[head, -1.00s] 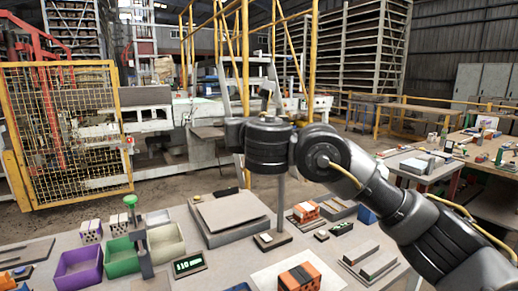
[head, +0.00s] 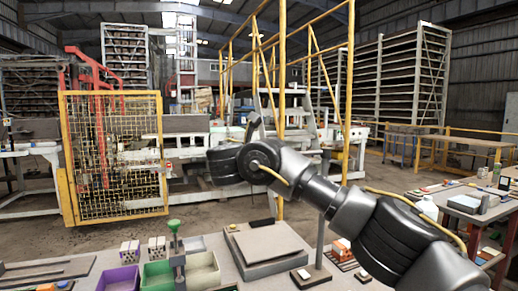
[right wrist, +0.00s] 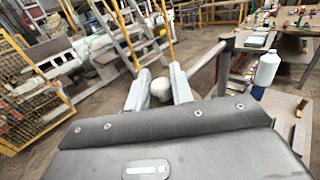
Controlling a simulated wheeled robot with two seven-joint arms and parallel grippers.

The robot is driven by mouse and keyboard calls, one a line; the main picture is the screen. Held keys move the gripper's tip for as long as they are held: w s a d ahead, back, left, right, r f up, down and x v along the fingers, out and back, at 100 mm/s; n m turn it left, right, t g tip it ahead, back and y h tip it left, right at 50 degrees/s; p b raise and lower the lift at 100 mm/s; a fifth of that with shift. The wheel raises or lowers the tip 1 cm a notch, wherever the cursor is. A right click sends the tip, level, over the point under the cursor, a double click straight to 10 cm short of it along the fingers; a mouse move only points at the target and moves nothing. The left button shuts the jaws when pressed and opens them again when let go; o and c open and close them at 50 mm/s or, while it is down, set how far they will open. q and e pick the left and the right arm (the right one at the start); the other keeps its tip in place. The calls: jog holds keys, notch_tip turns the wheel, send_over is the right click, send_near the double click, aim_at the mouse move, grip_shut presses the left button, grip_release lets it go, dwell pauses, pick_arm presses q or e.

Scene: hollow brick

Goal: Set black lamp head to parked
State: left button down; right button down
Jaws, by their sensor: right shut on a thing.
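My right gripper (right wrist: 159,72) is shut on a pale rounded knob (right wrist: 160,88), seen between its two fingers in the right wrist view. A grey bar (right wrist: 206,56) runs from beside the knob up to the right, toward an upright post (right wrist: 222,72). I cannot make out a black lamp head clearly. My left gripper is not in view.
The table holds a grey flat box (head: 268,245), purple (head: 118,279), green (head: 158,274) and beige (head: 203,272) bins, and a green-knobbed post (head: 174,227). Orange bricks (head: 342,248) lie right of the lamp post. A white bottle (right wrist: 267,68) stands on the right.

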jog(key=shift+d+r, duration=0.15)
jog(key=shift+r, duration=0.15)
jog(key=c, duration=1.5)
grip_release()
jog(key=shift+w, duration=0.15)
jog(key=shift+o, duration=1)
jog(key=shift+w+f, duration=0.25)
jog(key=shift+f, duration=0.05)
jog(key=shift+s+a, duration=0.25)
jog(key=shift+s, duration=0.2)
jog(key=b+v, duration=0.1)
jog(key=v, duration=0.1)
jog(key=shift+s+a+f, duration=0.2)
jog(key=shift+s, duration=0.05)
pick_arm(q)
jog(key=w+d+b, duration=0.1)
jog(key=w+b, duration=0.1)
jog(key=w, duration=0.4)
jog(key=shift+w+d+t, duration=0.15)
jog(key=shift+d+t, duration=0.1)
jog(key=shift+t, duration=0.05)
pick_arm(e)
jog(key=v, duration=0.7)
jog(key=shift+s+r, duration=0.15)
jog(key=shift+r, duration=0.1)
